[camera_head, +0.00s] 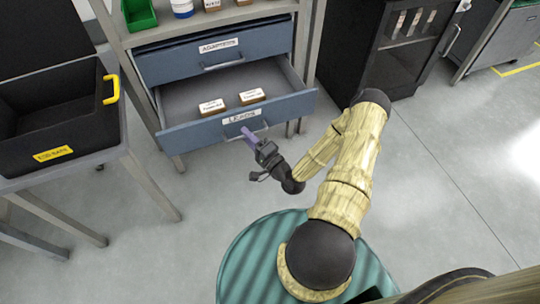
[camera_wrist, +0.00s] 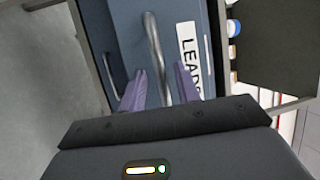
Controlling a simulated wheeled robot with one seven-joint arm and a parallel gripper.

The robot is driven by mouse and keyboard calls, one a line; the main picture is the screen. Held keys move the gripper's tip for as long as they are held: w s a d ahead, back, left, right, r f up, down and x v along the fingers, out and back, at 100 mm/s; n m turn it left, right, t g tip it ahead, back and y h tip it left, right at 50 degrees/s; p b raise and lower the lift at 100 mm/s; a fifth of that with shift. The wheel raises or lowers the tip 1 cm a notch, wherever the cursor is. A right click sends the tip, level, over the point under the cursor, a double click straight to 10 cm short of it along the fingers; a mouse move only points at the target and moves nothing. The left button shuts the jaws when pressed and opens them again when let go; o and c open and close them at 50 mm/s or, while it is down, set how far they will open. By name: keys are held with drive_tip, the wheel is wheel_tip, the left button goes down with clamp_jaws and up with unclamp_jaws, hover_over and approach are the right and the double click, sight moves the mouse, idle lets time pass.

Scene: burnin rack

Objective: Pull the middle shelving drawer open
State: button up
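The shelving unit has a closed blue drawer (camera_head: 215,57) with a silver handle. Below it, a blue drawer labelled LEADS (camera_head: 200,134) is pulled well out, and two small brown labelled boxes show inside. My gripper (camera_head: 249,137) is at the front of this open drawer, by its handle. In the wrist view, my two purple fingertips (camera_wrist: 161,88) are spread apart. The curved silver handle (camera_wrist: 154,50) passes through the gap between them, with space visible around it. Whether a finger touches the handle, I cannot tell.
A black bin (camera_head: 60,133) with a yellow handle sits on a bench at the left. A green bin (camera_head: 139,14) and small containers stand on the shelf above. A dark cabinet (camera_head: 350,50) is at the right.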

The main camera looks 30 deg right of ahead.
drive_tip(key=p+v, duration=0.2)
drive_tip(key=v, duration=1.4)
drive_tip(key=shift+s+p, duration=0.15)
drive_tip(key=shift+p, duration=0.25)
